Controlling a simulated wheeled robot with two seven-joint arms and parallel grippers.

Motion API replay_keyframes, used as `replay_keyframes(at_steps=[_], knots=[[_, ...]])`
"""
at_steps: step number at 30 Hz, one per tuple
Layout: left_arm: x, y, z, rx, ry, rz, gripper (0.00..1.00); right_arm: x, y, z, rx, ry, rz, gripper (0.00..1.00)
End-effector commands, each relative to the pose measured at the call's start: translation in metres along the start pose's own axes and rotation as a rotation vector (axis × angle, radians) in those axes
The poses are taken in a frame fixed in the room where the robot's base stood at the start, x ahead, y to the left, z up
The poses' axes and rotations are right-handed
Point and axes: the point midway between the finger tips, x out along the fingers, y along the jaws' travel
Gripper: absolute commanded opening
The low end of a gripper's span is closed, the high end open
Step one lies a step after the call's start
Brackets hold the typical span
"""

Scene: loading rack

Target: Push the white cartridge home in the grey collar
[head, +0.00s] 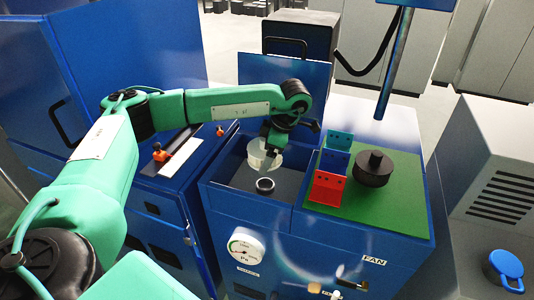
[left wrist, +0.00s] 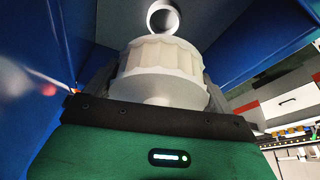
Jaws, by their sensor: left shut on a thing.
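The white cartridge (head: 262,157) is held by my left gripper (head: 272,146) above the recess of the blue machine. In the left wrist view the ribbed white cartridge (left wrist: 160,58) fills the middle, with gripper parts at both sides. The gripper is shut on it. The grey collar (head: 265,190) stands on the dark floor of the recess, below the cartridge and apart from it in the head view. The collar ring (left wrist: 151,20) also shows in the left wrist view, just past the cartridge's far end, with its opening visible. My right gripper is not in view.
The recess has blue walls (head: 222,168) and a raised blue lid (head: 283,85) behind it. To its right, a green mat (head: 385,205) carries a red block (head: 327,188), a blue block (head: 340,141) and a black knobbed disc (head: 374,170). A blue post (head: 395,60) rises behind.

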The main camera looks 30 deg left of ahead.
Motion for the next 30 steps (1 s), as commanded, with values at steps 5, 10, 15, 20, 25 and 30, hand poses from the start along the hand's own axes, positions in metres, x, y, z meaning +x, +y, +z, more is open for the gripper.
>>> replay_keyframes(at_steps=[5,10,15,20,25,30], knots=[[-0.0004,0.0002,-0.0002,0.000,0.000,0.000,0.64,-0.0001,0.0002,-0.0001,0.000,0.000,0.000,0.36],[0.0004,0.0002,0.0001,-0.001,0.000,0.000,0.64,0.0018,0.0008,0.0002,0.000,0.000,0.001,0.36],[0.0000,0.0002,0.0000,0.000,0.000,0.000,0.64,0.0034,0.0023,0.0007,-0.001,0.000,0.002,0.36],[-0.0004,0.0002,-0.0002,0.000,0.000,0.000,0.64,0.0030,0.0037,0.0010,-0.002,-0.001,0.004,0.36],[-0.0004,0.0002,-0.0002,0.000,0.000,0.000,0.64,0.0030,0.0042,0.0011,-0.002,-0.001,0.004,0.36],[0.0004,0.0002,0.0002,-0.001,-0.001,0.000,0.64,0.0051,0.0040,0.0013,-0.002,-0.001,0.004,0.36]])
